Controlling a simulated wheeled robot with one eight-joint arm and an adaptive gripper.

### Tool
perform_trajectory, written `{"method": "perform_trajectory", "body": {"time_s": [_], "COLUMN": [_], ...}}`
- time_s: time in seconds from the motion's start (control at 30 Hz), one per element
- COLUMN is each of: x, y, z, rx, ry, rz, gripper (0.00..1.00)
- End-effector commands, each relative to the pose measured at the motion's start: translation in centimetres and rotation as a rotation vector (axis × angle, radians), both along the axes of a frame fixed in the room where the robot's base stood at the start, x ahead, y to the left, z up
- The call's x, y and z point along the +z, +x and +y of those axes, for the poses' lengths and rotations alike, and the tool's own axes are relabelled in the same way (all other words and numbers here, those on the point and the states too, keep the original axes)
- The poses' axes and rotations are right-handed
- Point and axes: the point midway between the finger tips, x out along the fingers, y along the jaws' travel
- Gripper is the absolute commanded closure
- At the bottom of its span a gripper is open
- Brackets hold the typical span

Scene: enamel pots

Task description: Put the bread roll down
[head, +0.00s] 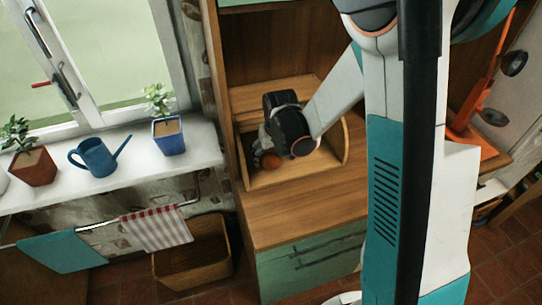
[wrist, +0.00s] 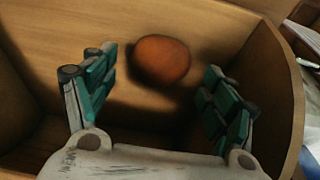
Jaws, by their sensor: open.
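The bread roll (wrist: 162,61) is a brown, rounded thing inside a wooden box. In the wrist view it lies just beyond my fingertips, in line with the gap between them. In the head view the roll (head: 269,161) shows beside my gripper's lower end. My gripper (wrist: 160,85) is open, its two teal-padded fingers spread wide and apart from the roll. In the head view my gripper (head: 267,142) reaches down into the wooden box (head: 298,178), partly hiding its inside.
The box has raised wooden walls (wrist: 275,85) close around my fingers. It stands on a wooden counter (head: 290,215) with green drawers. On the windowsill at left are a blue watering can (head: 95,157) and potted plants (head: 168,136). The counter in front of the box is clear.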

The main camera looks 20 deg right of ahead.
Motion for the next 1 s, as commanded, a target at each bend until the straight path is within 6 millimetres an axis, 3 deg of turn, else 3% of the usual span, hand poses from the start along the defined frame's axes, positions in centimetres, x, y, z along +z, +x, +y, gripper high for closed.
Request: {"method": "perform_trajectory", "body": {"time_s": [0.1,0.3,0.7,1.0], "x": [2.9,6.5,10.3,16.7], "y": [-0.8,-1.8,-3.1,-7.9], "z": [0.0,0.0,0.0,0.0], "rx": [0.0,0.0,0.0,0.001], "ry": [0.0,0.0,0.0,-0.001], "rz": [0.0,0.0,-0.01,-0.099], "gripper": [0.22,0.22,0.22,0.22]}}
